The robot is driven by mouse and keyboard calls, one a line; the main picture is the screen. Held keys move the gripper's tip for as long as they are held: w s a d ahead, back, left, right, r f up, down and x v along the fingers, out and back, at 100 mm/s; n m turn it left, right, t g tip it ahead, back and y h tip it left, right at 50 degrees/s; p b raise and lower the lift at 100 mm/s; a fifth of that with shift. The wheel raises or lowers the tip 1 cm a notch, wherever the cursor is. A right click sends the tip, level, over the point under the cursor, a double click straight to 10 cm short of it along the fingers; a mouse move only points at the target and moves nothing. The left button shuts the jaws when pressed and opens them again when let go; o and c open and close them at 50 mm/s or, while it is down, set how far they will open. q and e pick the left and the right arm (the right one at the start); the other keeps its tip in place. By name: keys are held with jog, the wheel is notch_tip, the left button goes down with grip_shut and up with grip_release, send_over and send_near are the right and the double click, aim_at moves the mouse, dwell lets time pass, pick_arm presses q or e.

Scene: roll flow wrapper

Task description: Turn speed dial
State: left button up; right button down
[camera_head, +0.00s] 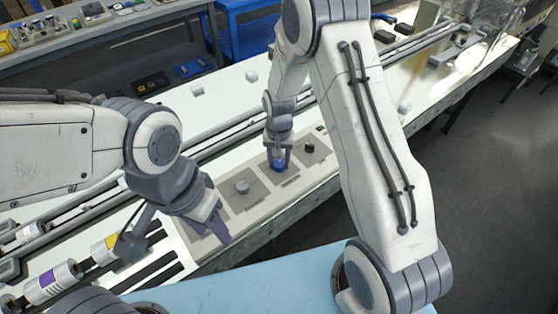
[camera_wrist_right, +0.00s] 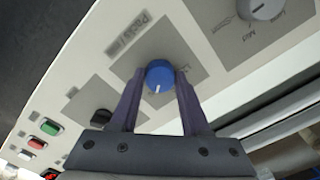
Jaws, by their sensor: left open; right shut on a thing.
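The control panel (camera_head: 262,207) runs along the near edge of the machine and carries several dials. My right gripper (camera_head: 278,162) is over the panel with its fingers on either side of a blue dial (camera_head: 277,166). In the right wrist view the blue dial (camera_wrist_right: 160,75) has a white pointer mark and sits between the fingertips of my right gripper (camera_wrist_right: 158,88), which is shut on it. A grey dial (camera_head: 242,187) is left of it and a black dial (camera_head: 309,147) right of it. My left gripper (camera_head: 216,222) is open and empty above the panel's left end.
In the right wrist view, green (camera_wrist_right: 50,127) and red (camera_wrist_right: 37,143) buttons sit at the panel's left. Rollers with purple and yellow bands (camera_head: 52,280) lie at the lower left. A light-blue surface (camera_head: 255,283) is in front. A blue cart (camera_head: 246,35) stands behind.

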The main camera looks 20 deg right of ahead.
aim_at(279, 163)
jog(key=shift+m, duration=0.6)
jog(key=shift+c, duration=1.9)
grip_release()
notch_tip(279, 163, up, 11)
jog(key=b, duration=0.1)
jog(key=shift+f, duration=0.2)
